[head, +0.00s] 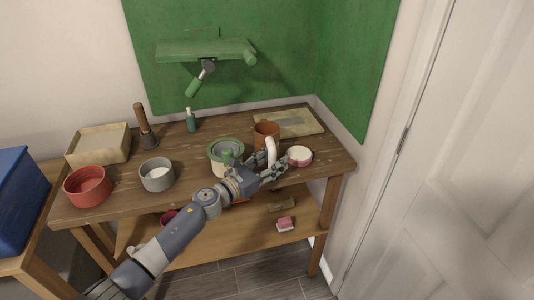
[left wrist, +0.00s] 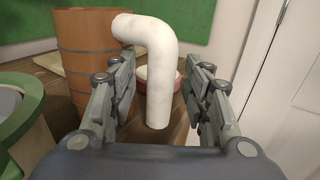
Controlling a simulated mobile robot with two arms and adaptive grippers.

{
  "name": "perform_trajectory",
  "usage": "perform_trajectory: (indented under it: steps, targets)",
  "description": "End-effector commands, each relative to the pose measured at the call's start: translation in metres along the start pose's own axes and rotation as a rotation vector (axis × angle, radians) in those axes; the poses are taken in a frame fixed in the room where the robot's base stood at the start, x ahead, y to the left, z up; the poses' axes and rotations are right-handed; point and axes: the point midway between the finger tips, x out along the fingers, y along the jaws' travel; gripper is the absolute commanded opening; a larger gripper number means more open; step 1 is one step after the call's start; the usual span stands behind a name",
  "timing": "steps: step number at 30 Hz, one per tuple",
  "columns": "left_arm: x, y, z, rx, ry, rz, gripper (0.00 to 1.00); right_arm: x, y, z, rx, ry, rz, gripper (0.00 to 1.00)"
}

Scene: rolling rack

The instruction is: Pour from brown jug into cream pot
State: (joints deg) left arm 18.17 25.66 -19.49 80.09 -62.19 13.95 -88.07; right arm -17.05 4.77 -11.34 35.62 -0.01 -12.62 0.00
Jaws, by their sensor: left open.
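The brown jug (head: 266,134) stands upright at the back of the wooden bench top, with a thick white bent handle (head: 271,152) on its near side. In the left wrist view its banded brown body (left wrist: 88,62) fills the upper left, and the handle (left wrist: 159,85) stands between my fingers. My left gripper (head: 280,167) is open, one finger on each side of the handle; I see no clear contact. The cream pot (head: 222,169), with a green rim, stands left of the jug, partly hidden by my left arm. My right gripper is not in view.
A red-and-white round dish (head: 299,156) is just right of the handle. A flat tray (head: 290,122) lies behind the jug. A grey bowl (head: 157,175), a red bowl (head: 88,186) and a teal bottle (head: 191,121) stand to the left. A green shelf (head: 205,50) hangs above.

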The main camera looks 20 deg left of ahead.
Motion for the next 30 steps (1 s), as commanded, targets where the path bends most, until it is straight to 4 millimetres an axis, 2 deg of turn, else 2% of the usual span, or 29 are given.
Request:
perform_trajectory:
  steps: [3, 4, 9, 23, 26, 30]
  targets:
    - [0.0, 0.0, 0.0, 0.0, 0.0, 0.0, 0.44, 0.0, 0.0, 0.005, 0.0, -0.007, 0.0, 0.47]
    - [0.0, 0.0, 0.0, 0.0, 0.0, 0.0, 0.4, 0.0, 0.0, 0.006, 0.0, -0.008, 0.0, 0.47]
    - [-0.001, 0.0, 0.0, 0.0, 0.0, 0.0, 0.01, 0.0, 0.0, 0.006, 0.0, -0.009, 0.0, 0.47]
    - [0.0, 0.0, 0.006, 0.002, -0.003, -0.001, 0.0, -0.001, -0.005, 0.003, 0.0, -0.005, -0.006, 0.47]
    - [0.0, 0.001, 0.013, 0.005, -0.002, 0.0, 0.0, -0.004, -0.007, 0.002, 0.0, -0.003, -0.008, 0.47]
    - [0.0, 0.001, 0.034, 0.008, -0.003, -0.002, 0.0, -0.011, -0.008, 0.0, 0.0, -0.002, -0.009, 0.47]
